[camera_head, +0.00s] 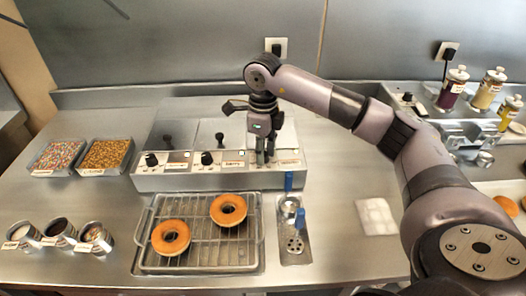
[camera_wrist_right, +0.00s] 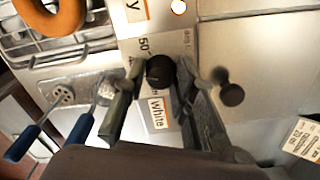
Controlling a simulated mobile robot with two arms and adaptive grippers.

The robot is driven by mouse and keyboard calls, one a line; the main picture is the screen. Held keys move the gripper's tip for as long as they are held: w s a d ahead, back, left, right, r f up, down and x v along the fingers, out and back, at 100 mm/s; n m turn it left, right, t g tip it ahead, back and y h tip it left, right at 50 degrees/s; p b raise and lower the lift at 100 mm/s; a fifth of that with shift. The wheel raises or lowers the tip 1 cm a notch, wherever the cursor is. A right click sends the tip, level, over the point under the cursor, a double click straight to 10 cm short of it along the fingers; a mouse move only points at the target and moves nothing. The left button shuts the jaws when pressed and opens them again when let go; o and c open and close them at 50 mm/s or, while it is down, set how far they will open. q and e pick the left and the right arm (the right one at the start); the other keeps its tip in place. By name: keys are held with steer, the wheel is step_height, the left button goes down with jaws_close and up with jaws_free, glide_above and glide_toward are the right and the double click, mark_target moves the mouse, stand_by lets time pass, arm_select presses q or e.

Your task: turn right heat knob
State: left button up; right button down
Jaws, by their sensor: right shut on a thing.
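The glaze unit (camera_head: 165,182) is a long metal box with a row of black knobs on its front panel. The left knob (camera_head: 151,160) and the middle knob (camera_head: 207,158) show in the head view. The right knob (camera_wrist_right: 160,71) shows in the wrist view, near a "white" label (camera_wrist_right: 158,113). In the head view my gripper hides it. My right gripper (camera_head: 265,158) reaches down at the right end of the panel. Its two fingers are shut on the right knob, one on each side. The knob's pointer direction cannot be told. My left gripper is out of view.
A wire rack (camera_head: 205,247) with two doughnuts (camera_head: 171,237) lies in front of the unit. Blue-handled ladles (camera_head: 300,218) stand in a metal holder to its right. Sprinkle trays (camera_head: 105,155) and small cups (camera_head: 58,232) are at left; jars (camera_head: 487,88) at right.

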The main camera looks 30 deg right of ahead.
steer(key=shift+r, duration=0.1)
steer(key=c, duration=1.3)
jaws_free()
step_height(320, 180, up, 12)
